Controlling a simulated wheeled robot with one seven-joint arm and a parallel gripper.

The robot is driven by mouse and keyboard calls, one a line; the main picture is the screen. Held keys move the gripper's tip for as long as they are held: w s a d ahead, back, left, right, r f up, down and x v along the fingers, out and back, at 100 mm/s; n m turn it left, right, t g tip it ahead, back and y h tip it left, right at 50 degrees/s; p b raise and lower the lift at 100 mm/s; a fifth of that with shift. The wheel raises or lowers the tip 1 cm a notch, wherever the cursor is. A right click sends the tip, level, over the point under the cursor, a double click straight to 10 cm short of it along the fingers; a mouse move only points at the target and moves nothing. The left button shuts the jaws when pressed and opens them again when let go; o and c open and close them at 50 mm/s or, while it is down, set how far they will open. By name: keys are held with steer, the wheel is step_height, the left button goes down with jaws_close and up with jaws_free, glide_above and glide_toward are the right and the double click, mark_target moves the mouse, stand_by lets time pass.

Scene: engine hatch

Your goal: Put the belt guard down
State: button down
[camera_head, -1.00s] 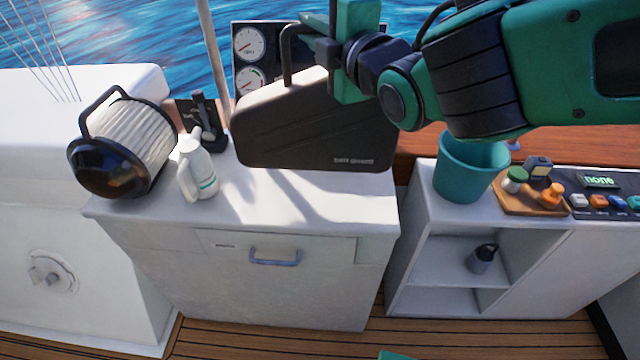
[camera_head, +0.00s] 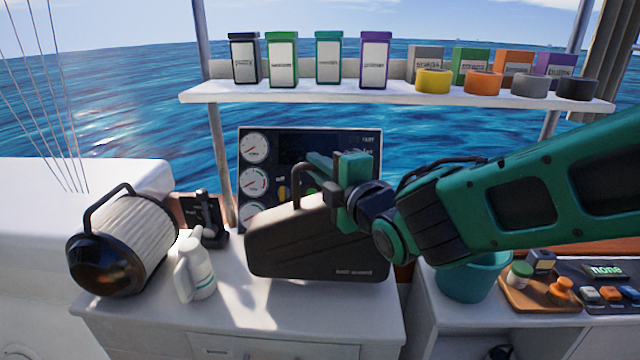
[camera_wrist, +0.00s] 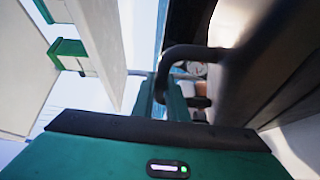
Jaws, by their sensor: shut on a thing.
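The belt guard (camera_head: 318,247) is a dark brown-black case-like cover with rounded corners, a handle on top and a small label at its lower right. My gripper (camera_head: 318,172) is at its top handle in the head view and is shut on it. The guard hangs upright just over or on the white counter (camera_head: 262,322); I cannot tell whether its bottom edge touches. In the wrist view the dark handle (camera_wrist: 190,52) curves in front of my gripper, and the guard's side (camera_wrist: 265,65) fills the right.
A black lever (camera_head: 206,222) and gauge panel (camera_head: 255,182) are behind. A teal bucket (camera_head: 470,283) and wooden tray (camera_head: 540,293) are right. A shelf (camera_head: 395,94) with boxes and tape rolls runs above.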

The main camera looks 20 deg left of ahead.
mark_target(318, 201)
steer(key=shift+f, duration=1.65)
steer(key=c, duration=1.7)
jaws_free()
steer(key=shift+f, duration=0.1)
steer(key=shift+c, duration=0.2)
